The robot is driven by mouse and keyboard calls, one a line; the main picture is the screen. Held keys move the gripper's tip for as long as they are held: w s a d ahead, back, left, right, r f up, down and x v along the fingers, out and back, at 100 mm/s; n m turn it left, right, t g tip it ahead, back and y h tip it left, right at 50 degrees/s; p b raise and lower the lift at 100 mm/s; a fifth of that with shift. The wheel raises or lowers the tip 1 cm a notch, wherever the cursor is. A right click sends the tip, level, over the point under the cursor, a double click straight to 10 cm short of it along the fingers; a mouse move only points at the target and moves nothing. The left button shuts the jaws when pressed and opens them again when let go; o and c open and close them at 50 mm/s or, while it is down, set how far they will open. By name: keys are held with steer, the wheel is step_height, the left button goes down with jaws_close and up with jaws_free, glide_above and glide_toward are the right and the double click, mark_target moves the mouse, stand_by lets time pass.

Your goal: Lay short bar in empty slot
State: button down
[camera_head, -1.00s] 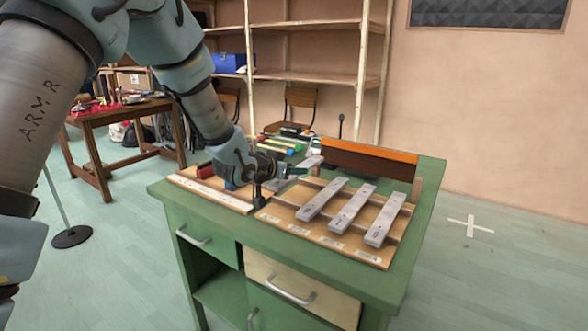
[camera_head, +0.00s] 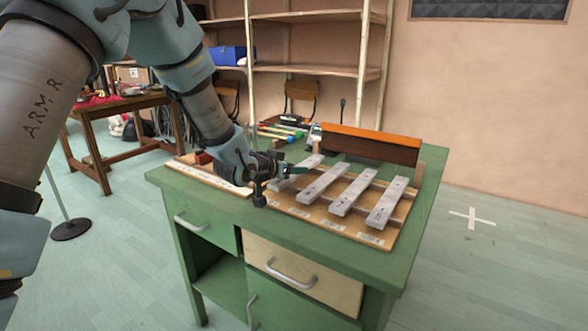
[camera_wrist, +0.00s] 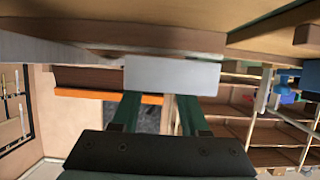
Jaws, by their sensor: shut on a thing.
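A wooden rack (camera_head: 375,237) on the green table carries three grey metal bars, the left one (camera_head: 324,183), the middle one (camera_head: 353,192) and the right one (camera_head: 387,203). My gripper (camera_head: 294,170) is at the rack's left end, shut on the short bar (camera_head: 311,162). The short bar is pale grey and lies over the leftmost slot, roughly in line with the others. In the wrist view the short bar (camera_wrist: 172,76) shows end-on between my green fingertips. I cannot tell whether it touches the rails. My gripper hides part of that slot.
A brown box with an orange top (camera_head: 370,145) stands behind the rack. Mallets with coloured heads (camera_head: 283,132) lie at the back of the green table (camera_head: 285,232). A red block (camera_head: 203,158) sits on a board to the left. Shelving stands behind.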

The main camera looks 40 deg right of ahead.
steer(key=shift+f, duration=0.35)
steer(key=shift+c, duration=1.7)
jaws_free()
steer(key=b+v, duration=0.1)
steer(key=v, duration=1)
steer(key=w+a+y, duration=0.1)
steer(key=w+a, duration=0.1)
steer(key=w+a+f+n+t+y, duration=0.1)
steer(key=w+a, duration=0.1)
steer(key=a, duration=0.1)
steer(key=w+a+n+t, duration=0.1)
steer(key=w+a, duration=0.1)
steer(key=a, duration=0.1)
steer(key=shift+w+f+y, duration=0.25)
steer(key=shift+f+y, duration=0.05)
steer(key=shift+y, duration=0.1)
steer(key=w+a+f+n+y, duration=0.15)
steer(key=a+n+y, duration=0.25)
steer(key=a, duration=1)
steer(key=w+a+f+n+y, duration=0.15)
steer(key=a+n+y, duration=0.25)
steer(key=a, duration=1)
steer(key=s+a+f+n+g+y, duration=0.15)
steer(key=s+a+n+g, duration=0.25)
steer(key=s+a, duration=0.6)
step_height(320, 180, up, 14)
steer(key=w+p, duration=0.1)
steer(key=p, duration=1.3)
steer(key=shift+a+r, duration=0.15)
steer(key=shift+a, duration=0.25)
